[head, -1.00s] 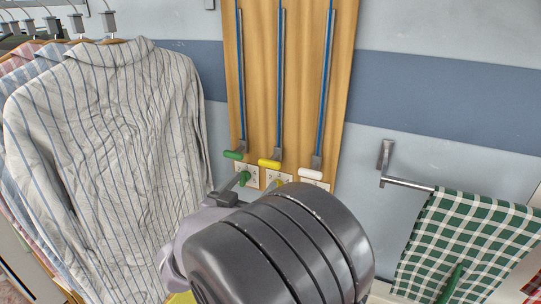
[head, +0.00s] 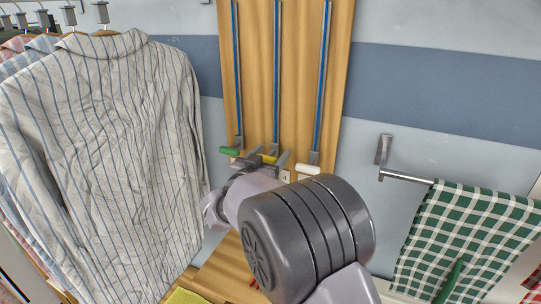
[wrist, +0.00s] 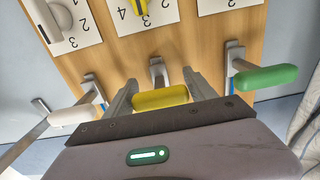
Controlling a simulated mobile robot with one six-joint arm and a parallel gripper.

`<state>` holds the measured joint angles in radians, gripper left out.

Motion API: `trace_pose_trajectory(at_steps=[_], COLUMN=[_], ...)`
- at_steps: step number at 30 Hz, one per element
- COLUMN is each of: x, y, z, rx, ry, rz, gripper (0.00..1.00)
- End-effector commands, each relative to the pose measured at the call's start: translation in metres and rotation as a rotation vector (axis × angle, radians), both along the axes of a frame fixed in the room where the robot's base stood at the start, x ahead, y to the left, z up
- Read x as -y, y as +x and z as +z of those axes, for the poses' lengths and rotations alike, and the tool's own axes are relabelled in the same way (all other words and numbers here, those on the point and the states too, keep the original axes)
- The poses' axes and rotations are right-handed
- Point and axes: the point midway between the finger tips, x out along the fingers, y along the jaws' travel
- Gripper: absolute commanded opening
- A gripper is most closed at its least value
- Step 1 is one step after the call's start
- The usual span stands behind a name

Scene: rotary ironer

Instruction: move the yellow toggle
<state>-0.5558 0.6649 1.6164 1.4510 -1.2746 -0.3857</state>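A yellow bar-shaped handle (wrist: 160,98) on a grey metal bracket stands out from the wooden board. In the head view it (head: 268,159) shows only partly behind my gripper. My gripper (wrist: 161,80) is open, with one finger off each end of the yellow handle. I cannot tell whether either finger touches it. A second yellow piece (wrist: 140,7), on a numbered white plate, is cut off by the top edge of the wrist view.
A green handle (wrist: 266,78) and a white handle (wrist: 73,115) flank the yellow one closely. Blue-lined rails (head: 277,75) run up the board (head: 257,60). A striped shirt (head: 105,150) hangs left; a checked green cloth (head: 470,240) hangs right.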

Motion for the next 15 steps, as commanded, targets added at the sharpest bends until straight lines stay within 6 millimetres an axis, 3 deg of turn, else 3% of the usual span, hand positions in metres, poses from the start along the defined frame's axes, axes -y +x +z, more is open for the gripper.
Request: trace_pose_trajectory(at_steps=[1,9,15], x=[0.0000,-0.0001,-0.0001], y=[-0.0001,-0.0003,-0.0003], z=[0.0000,0.0000,0.0023], rx=[0.000,0.000,0.000], ry=[0.000,0.000,0.001], rz=[0.000,0.000,0.000], gripper=[0.53,0.00,0.00])
